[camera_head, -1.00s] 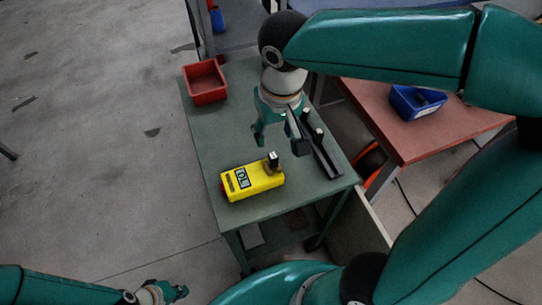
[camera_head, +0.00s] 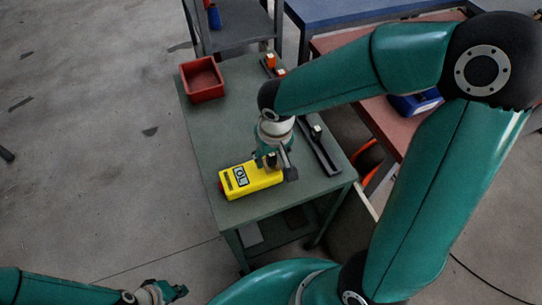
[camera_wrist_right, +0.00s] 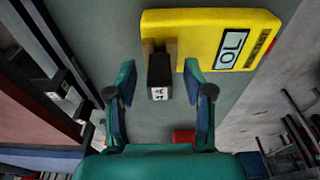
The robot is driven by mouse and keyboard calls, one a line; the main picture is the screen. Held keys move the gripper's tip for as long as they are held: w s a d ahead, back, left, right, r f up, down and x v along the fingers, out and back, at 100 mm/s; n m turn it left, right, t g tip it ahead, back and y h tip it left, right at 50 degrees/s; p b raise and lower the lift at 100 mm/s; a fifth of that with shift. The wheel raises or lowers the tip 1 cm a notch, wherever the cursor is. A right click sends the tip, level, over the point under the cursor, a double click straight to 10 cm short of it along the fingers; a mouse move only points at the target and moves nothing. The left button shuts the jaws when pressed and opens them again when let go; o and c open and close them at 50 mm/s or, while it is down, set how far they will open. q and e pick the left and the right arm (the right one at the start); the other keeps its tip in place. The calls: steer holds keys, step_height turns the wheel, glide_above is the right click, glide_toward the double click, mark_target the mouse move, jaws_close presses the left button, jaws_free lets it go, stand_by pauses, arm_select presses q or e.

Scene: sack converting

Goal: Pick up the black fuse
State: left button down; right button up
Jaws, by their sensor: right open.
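The black fuse (camera_wrist_right: 160,76) stands in a brown holder at the end of the yellow tester (camera_wrist_right: 216,38), its pale labelled end facing my wrist camera. My right gripper (camera_wrist_right: 159,82) is open, with one finger on each side of the fuse and visible gaps between. In the head view my right gripper (camera_head: 274,162) hangs over the right end of the tester (camera_head: 246,180) and partly hides the fuse. My left gripper (camera_head: 172,291) is low at the left, away from the table; its jaws are too small to judge.
The tester lies on a green table (camera_head: 215,130) with a red bin (camera_head: 203,80) at its far left corner. A black rail (camera_head: 318,150) with a fuse lies along the right side. A blue bin (camera_head: 415,103) sits on the red table behind my right arm.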

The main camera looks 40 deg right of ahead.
steer(key=shift+f, duration=0.1)
steer(key=shift+c, duration=0.2)
jaws_close()
step_height(320, 180, up, 20)
steer(key=p, duration=0.1)
steer(key=shift+p, duration=0.3)
